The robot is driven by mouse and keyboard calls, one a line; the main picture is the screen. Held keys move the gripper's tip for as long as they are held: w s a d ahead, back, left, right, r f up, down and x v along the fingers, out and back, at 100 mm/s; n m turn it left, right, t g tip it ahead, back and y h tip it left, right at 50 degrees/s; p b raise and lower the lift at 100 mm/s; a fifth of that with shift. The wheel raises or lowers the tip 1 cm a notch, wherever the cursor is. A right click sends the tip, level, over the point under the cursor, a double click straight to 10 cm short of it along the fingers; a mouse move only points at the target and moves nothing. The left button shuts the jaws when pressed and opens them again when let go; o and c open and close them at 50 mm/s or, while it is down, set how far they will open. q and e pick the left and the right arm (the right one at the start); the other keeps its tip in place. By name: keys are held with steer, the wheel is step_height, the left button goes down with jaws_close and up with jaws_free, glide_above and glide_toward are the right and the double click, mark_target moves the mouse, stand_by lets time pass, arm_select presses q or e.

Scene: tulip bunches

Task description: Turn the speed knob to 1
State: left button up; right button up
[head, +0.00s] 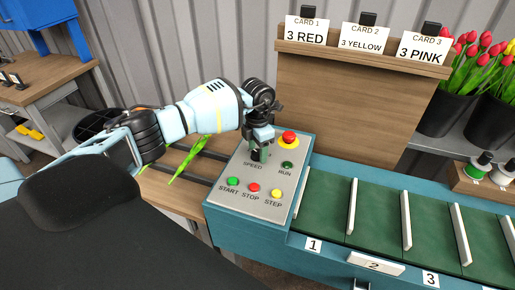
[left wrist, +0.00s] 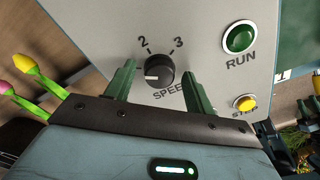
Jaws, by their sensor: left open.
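The speed knob (left wrist: 160,72) is a round black knob on the grey control panel (head: 221,191), above the word SPEED. In the left wrist view its white pointer line points left, at the left finger. The numbers 2 (left wrist: 143,46) and 3 (left wrist: 178,42) show above it; no 1 can be seen. My left gripper (left wrist: 162,78) is open, with one green finger on each side of the knob and small gaps between. In the head view my left gripper (head: 261,140) is over the panel and largely hides the knob.
Near the knob are a red stop button (head: 288,137), a green RUN button (head: 287,165), and START (head: 232,182), STOP (head: 253,187) and STEP (head: 276,193) buttons. A green conveyor (head: 375,215) runs right. A tulip (head: 190,160) lies left of the panel.

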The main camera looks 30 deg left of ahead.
mark_target(257, 152)
arm_select(q)
steer(key=shift+r, duration=3.95)
steer(key=shift+f, duration=0.1)
